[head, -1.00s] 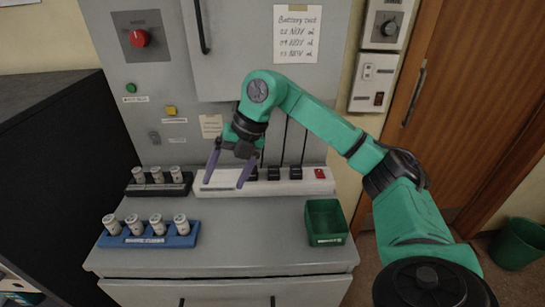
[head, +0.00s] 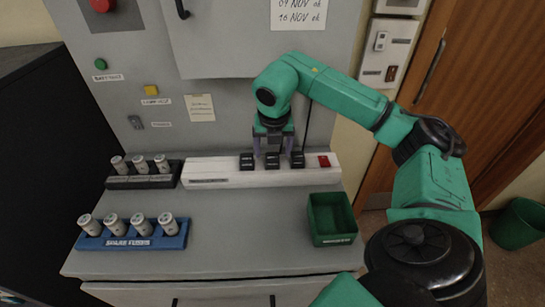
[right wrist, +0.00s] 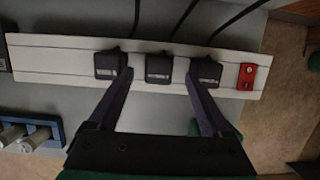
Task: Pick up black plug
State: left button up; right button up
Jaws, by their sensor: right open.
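Three black plugs sit in a row in a white power strip (head: 215,174) on the grey counter: the left plug (head: 246,162), the middle plug (head: 271,160) and the right plug (head: 297,160). My right gripper (head: 273,151) is open and empty at the strip, pointing down over the middle plug. In the right wrist view its two fingers reach to either side of the middle plug (right wrist: 159,69), with the left plug (right wrist: 108,65) and right plug (right wrist: 206,72) outside them. I cannot tell whether the fingers touch any plug. My left gripper is not in view.
A red switch (head: 323,161) is at the strip's right end. Black cords run up behind the plugs. A black rack (head: 143,182) and a blue rack (head: 130,242) hold several pale cylinders on the left. A green bin (head: 331,219) stands front right. The counter's middle is clear.

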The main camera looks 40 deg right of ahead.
jog(key=shift+x, duration=1.25)
jog(key=shift+a, duration=0.1)
grip_shut()
jog(key=shift+r, duration=0.15)
